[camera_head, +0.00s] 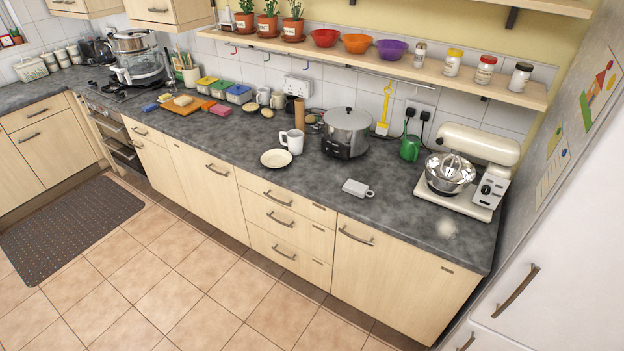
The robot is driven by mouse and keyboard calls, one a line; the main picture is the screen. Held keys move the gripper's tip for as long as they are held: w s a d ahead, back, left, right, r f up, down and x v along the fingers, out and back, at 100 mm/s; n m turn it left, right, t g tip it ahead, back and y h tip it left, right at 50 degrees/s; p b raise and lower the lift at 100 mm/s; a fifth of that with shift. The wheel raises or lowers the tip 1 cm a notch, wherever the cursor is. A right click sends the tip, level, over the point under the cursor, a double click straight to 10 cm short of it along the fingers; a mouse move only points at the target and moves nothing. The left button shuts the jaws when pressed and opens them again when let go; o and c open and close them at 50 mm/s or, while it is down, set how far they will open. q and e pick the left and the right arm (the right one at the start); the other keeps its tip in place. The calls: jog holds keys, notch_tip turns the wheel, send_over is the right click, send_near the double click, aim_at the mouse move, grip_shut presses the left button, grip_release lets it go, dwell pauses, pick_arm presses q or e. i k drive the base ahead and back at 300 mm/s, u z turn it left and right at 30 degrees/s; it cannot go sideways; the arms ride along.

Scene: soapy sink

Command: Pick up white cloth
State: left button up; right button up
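I cannot make out a white cloth for certain in the head view. A small white item (355,187) with a loop at its right side lies on the grey worktop (310,185), near the front edge; I cannot tell what it is. A pale whitish patch (446,229) shows on the worktop in front of the stand mixer; it looks flat and loose, like powder. Neither of my grippers is in view.
A stand mixer (470,170) is at the right end, with a slow cooker (346,133), white mug (292,141) and cream plate (276,158) to its left. A shelf (390,62) with bowls and jars overhangs the worktop. The tiled floor (150,275) in front is clear.

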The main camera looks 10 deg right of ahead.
aim_at(360, 190)
jog(key=u, duration=0.1)
jog(key=i, duration=1.55)
jog(key=z, duration=0.75)
